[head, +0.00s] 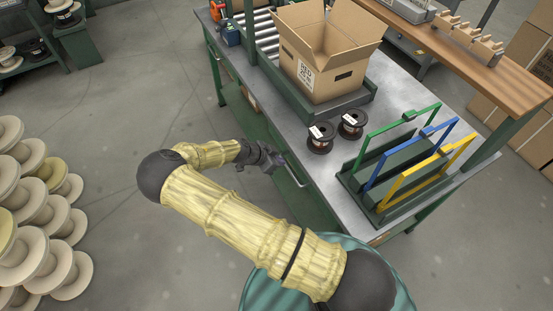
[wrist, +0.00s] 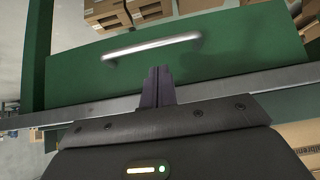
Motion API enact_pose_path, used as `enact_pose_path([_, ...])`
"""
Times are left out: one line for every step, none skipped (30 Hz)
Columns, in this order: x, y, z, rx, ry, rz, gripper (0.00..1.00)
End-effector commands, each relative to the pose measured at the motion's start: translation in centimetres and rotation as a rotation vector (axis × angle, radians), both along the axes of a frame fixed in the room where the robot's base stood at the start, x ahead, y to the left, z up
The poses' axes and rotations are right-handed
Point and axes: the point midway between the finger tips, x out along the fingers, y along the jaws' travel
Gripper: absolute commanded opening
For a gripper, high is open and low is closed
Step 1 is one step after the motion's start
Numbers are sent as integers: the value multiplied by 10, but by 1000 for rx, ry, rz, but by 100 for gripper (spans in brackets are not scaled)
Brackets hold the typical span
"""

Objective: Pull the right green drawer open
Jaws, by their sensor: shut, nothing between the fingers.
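The green drawer front (wrist: 225,55) fills the upper middle of the wrist view, with a silver bar handle (wrist: 150,46) across it. My gripper (wrist: 158,72) is shut and empty. Its dark fingertips appear just below the handle in that view and are not around it; I cannot tell whether they touch the drawer front. In the head view my gripper (head: 279,161) is at the near-left side of the workbench, by a silver handle (head: 296,173). My gripper partly hides the drawer there, and I cannot tell how far it is out.
The workbench (head: 290,130) carries an open cardboard box (head: 325,60), two dark spools (head: 320,138) and a rack with green, blue and yellow frames (head: 415,165). Pale spools (head: 35,210) are piled at the left. The floor (head: 150,90) between them is clear.

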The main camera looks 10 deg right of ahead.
Motion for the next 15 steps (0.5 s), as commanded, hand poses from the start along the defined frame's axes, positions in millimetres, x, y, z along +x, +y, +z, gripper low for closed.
enact_pose_path([2, -7, -5, -2, 2, -3, 0])
enact_pose_path([3, -11, -9, -2, 2, -3, 0])
enact_pose_path([4, -16, -14, -1, 1, -3, 0])
enact_pose_path([5, -19, -18, -2, 2, -2, 0])
enact_pose_path([7, -22, -22, -2, 2, -2, 0])
enact_pose_path([8, -27, -27, -1, 2, -3, 0])
enact_pose_path([9, -30, -31, -2, 2, -2, 0])
enact_pose_path([10, -32, -34, -1, 0, -2, 0])
enact_pose_path([12, -35, -37, -1, 0, -2, 0])
enact_pose_path([12, -38, -40, -2, 2, -2, 0])
enact_pose_path([13, -39, -42, -1, 1, -1, 0])
enact_pose_path([13, -41, -45, 0, 1, -1, 0])
enact_pose_path([14, -42, -46, 0, 0, 0, 0])
enact_pose_path([14, -42, -47, 0, 0, 0, 0])
enact_pose_path([14, -43, -48, 0, 0, 0, 0])
